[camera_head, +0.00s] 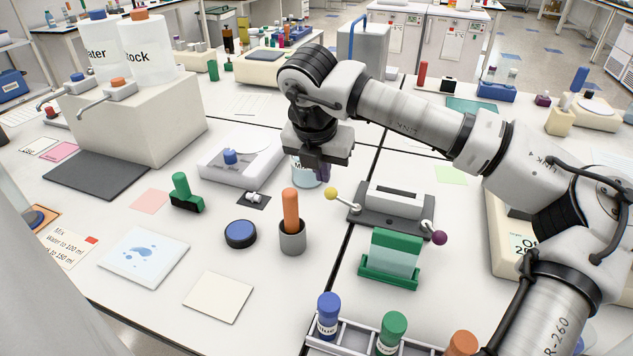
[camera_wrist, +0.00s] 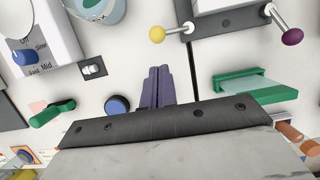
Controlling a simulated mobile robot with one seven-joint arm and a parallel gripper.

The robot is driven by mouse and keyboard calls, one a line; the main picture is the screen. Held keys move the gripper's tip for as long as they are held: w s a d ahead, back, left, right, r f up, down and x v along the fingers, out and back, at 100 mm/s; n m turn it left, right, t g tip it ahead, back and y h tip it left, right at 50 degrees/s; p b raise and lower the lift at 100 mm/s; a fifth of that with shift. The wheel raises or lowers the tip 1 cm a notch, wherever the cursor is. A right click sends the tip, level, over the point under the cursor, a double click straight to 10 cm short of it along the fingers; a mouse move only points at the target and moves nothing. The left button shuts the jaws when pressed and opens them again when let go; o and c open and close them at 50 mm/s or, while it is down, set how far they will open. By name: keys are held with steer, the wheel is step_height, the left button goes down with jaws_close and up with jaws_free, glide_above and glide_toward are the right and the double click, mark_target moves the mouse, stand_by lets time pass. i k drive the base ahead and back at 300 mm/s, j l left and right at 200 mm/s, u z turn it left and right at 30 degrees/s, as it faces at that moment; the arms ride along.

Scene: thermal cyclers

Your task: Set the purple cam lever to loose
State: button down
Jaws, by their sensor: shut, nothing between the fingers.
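The purple cam lever (camera_head: 439,238) is a short metal rod with a purple ball, at the right end of a dark grey clamp base with a pale block (camera_head: 394,203). The ball points toward the front right and also shows at the top right of the wrist view (camera_wrist: 291,37). A matching lever with a yellow ball (camera_head: 331,193) is at the left end; it also shows in the wrist view (camera_wrist: 157,34). My gripper (camera_head: 323,176) is above the bench, behind and left of the yellow ball. Its purple fingers (camera_wrist: 158,75) are shut and empty, away from the purple ball.
A green rack with a clear panel (camera_head: 391,262) stands just in front of the clamp. A grey cup with an orange stick (camera_head: 292,230) and a blue puck (camera_head: 241,234) are to the left. A tube rack (camera_head: 350,340) is at the front. A beaker (camera_head: 305,172) stands near my gripper.

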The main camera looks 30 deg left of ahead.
mark_target(438, 237)
steer(key=k+l, duration=0.3)
steer(key=k, duration=0.15)
steer(key=k+l, duration=0.3)
steer(key=k, duration=0.2)
